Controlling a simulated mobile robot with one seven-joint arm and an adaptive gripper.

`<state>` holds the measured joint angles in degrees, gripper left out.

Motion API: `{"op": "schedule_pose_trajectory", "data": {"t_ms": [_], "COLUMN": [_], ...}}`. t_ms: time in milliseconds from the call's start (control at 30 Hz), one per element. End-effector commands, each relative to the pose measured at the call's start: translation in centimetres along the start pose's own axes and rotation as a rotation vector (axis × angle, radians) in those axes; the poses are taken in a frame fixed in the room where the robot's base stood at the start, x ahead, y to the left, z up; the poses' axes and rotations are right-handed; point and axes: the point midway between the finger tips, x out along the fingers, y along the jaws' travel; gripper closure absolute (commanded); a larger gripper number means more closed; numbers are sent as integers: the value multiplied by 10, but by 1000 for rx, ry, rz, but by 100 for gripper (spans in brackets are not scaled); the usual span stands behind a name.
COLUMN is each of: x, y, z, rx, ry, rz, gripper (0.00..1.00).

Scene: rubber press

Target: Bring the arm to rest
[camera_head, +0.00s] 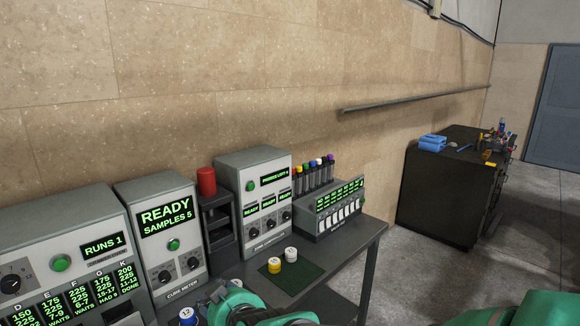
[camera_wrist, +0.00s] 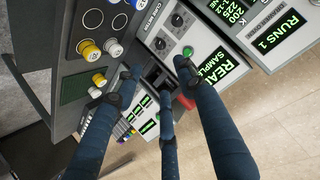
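My gripper (camera_wrist: 155,75) shows in the wrist view with its dark blue fingers spread apart and nothing between them. Behind the fingers are the instrument fronts, among them the cure meter (camera_head: 165,235) reading "READY SAMPLES 5". In the head view, green parts of my arm cross the bottom edge, and the gripper's fingers cannot be made out there. I cannot tell how far the fingertips are from the instruments.
Several instruments line the bench (camera_head: 368,262) against the wall. A yellow pot (camera_head: 274,265) and a white pot (camera_head: 291,254) stand on a green mat (camera_head: 300,276). A red cylinder (camera_head: 206,181) tops a dark stand. A black cabinet (camera_head: 438,190) stands at right; the floor before it is clear.

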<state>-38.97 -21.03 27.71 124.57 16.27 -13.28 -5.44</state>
Motion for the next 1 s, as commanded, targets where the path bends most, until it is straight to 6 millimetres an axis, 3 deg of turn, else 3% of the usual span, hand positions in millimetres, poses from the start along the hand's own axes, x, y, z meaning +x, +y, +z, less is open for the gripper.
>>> {"op": "schedule_pose_trajectory", "data": {"t_ms": [33, 233, 500, 800, 1000], "x": [-13, -65, -149, -254, -320], "y": [18, 75, 142, 194, 212], "z": [-5, -6, 12, 52, 84], "rx": [11, 43, 98, 180, 242], "ry": [-16, -104, -229, -370, -459], "rz": [19, 83, 186, 320, 409], "gripper": [60, 60, 60, 60, 60]}}
